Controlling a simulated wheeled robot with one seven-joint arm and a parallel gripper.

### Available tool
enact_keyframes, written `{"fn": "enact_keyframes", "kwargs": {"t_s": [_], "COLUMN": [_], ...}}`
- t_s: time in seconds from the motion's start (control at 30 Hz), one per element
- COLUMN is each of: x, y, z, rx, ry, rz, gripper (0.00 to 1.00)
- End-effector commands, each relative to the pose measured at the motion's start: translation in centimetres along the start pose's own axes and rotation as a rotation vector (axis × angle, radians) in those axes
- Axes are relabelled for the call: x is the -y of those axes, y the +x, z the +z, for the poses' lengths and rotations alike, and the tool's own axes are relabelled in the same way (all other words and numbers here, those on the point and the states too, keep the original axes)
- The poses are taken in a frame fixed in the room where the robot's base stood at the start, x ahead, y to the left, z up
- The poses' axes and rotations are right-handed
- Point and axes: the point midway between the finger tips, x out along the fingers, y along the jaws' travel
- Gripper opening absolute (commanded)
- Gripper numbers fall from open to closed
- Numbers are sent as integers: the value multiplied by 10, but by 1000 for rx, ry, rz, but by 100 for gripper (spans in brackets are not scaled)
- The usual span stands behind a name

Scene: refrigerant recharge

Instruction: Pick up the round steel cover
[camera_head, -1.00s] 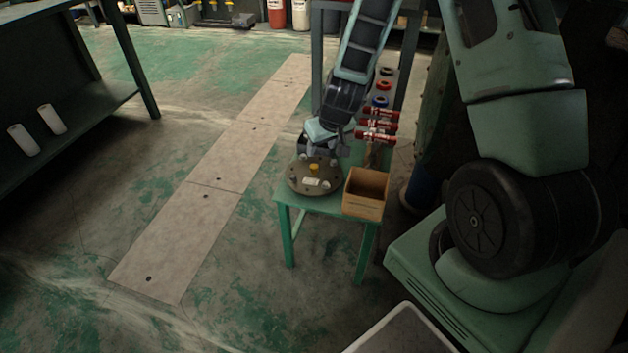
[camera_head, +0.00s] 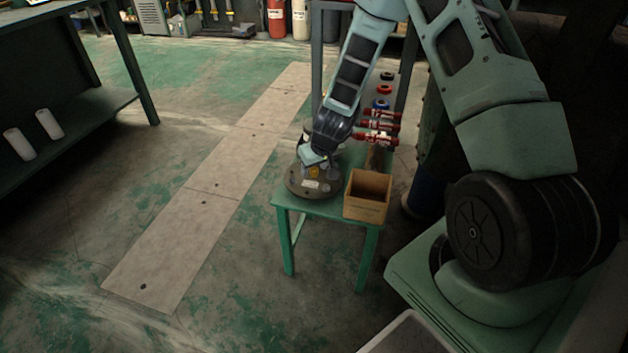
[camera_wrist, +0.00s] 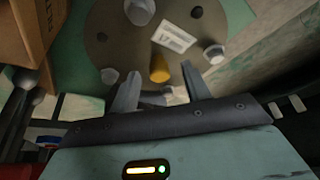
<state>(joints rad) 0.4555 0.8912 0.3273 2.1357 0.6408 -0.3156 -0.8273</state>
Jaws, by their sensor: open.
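The round steel cover (camera_head: 299,189) lies flat on the small green table, near its front left corner. It is a grey-brown disc with a yellow knob at its middle, a white label and several bolts around it. The wrist view shows the cover (camera_wrist: 125,45) with the yellow knob (camera_wrist: 159,69) just beyond my fingertips. My gripper (camera_wrist: 160,83) is open and empty, its two fingers pointing at the cover on either side of the knob's line. In the head view, my gripper (camera_head: 312,165) is over the cover and hides part of it.
An open cardboard box (camera_head: 367,196) stands right of the cover on the green table (camera_head: 320,208). Red valve fittings (camera_head: 378,138) and coloured rings (camera_head: 383,90) are behind it. A dark shelf with white cylinders (camera_head: 48,124) is at far left. The floor left of the table is clear.

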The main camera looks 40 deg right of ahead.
Motion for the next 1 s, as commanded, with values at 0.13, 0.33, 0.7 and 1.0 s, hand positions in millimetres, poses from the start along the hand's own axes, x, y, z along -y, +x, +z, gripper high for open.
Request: {"fn": "enact_keyframes", "kwargs": {"t_s": [0.13,0.33,0.7,1.0], "x": [0,0,0,0], "y": [0,-1,-19,-68], "z": [0,-2,-9,-30], "rx": [0,-3,-5,-6], "ry": [0,-1,-2,-4], "rz": [0,0,1,1], "gripper": [25,0,0,0]}}
